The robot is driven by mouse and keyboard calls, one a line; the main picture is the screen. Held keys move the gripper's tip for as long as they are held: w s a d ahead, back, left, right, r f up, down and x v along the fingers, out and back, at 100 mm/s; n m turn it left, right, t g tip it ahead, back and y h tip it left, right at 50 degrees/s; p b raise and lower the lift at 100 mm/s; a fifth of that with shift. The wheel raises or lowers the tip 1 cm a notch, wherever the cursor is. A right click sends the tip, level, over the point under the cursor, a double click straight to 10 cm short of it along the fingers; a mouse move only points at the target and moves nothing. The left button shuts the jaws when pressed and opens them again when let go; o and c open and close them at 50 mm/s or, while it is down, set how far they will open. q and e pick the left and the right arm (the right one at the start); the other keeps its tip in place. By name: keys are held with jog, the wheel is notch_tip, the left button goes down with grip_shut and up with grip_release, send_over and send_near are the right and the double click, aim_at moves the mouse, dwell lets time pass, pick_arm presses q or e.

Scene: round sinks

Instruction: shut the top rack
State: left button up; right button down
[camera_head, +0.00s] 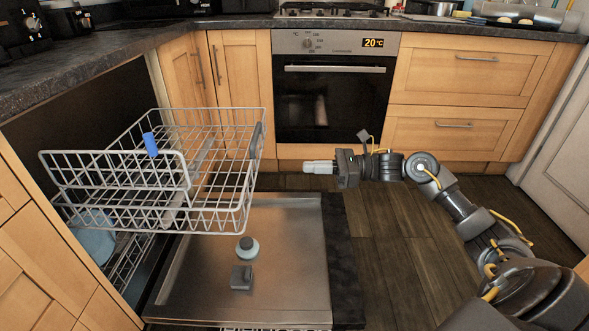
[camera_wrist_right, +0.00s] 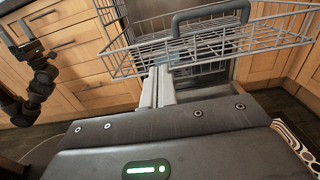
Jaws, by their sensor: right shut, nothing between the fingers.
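The top rack (camera_head: 218,208) is a white wire basket pulled out of the dishwasher over its lowered door. It also shows in the right wrist view (camera_wrist_right: 130,62), with a grey handle (camera_wrist_right: 210,14) on its front edge. My right gripper (camera_head: 306,167) is shut and empty, to the right of the rack's front side and apart from it in the head view. Its closed fingers (camera_wrist_right: 158,88) point toward the rack in the wrist view. My left gripper (camera_wrist_right: 28,45) appears at the left of the wrist view, small and dark; its jaw state is unclear. It is out of the head view.
The open dishwasher door (camera_head: 290,260) lies flat below the rack. A blue piece (camera_head: 150,144) is in the rack. A pale blue dish (camera_head: 92,240) sits lower inside. The oven (camera_head: 333,95) and drawers (camera_head: 455,75) stand behind. The floor (camera_head: 390,250) right of the door is clear.

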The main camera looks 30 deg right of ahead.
aim_at(251, 167)
jog(key=b+x, duration=0.1)
jog(key=x, duration=1.1)
jog(key=shift+w+a+b, duration=0.2)
jog(key=shift+a+b, duration=0.1)
jog(key=shift+a, duration=0.05)
